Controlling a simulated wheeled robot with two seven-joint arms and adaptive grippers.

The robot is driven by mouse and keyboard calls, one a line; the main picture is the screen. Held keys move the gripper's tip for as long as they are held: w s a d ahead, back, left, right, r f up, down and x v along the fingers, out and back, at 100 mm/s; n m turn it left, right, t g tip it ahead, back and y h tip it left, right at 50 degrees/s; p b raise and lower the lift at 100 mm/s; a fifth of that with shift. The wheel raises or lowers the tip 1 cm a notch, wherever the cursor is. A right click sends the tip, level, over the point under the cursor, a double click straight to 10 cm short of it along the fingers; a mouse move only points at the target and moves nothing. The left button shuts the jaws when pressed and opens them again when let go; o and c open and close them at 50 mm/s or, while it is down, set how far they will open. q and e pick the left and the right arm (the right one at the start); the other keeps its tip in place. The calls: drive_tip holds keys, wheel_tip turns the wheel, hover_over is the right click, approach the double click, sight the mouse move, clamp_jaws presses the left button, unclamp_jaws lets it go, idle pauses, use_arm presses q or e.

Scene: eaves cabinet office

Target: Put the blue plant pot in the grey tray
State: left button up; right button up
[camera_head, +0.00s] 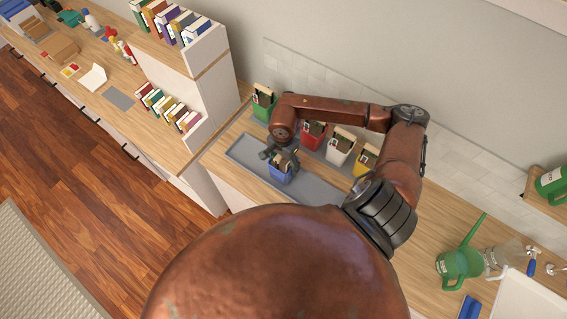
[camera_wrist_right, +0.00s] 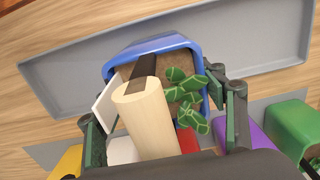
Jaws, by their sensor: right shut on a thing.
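The blue plant pot (camera_head: 280,176) is held in my right gripper (camera_head: 284,160), over the grey tray (camera_head: 243,153) on the wooden counter. In the right wrist view the blue pot (camera_wrist_right: 150,46) sits between the dark fingers, with brown soil, a green plant, a pale wooden cylinder-like piece and a white tag inside it. The long shallow tray (camera_wrist_right: 62,88) extends on both sides behind the pot. I cannot tell whether the pot's base touches the tray. My left gripper is not in view.
Green (camera_head: 263,104), red (camera_head: 312,136), white (camera_head: 339,152) and yellow (camera_head: 365,162) pots stand in a row behind the tray. A purple pot (camera_wrist_right: 234,146) shows in the wrist view. A green watering can (camera_head: 460,264) stands by the sink at right. The tray's left part is bare.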

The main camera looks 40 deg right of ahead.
drive_tip(key=shift+w+f, duration=0.1)
drive_tip(key=shift+f, duration=0.5)
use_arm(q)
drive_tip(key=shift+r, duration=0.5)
use_arm(e)
drive_tip(key=shift+f, duration=0.1)
drive_tip(key=shift+f, duration=0.2)
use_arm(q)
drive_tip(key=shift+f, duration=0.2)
use_arm(e)
drive_tip(key=o, duration=1.8)
drive_tip(key=shift+c, duration=0.2)
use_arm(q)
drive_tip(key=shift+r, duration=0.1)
use_arm(e)
drive_tip(key=shift+r, duration=0.1)
drive_tip(key=shift+r, duration=0.25)
wheel_tip(320, 180, up, 10)
drive_tip(key=b, duration=0.3)
drive_tip(key=shift+r, duration=0.2)
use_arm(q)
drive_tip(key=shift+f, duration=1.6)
use_arm(e)
drive_tip(key=shift+r, duration=0.65)
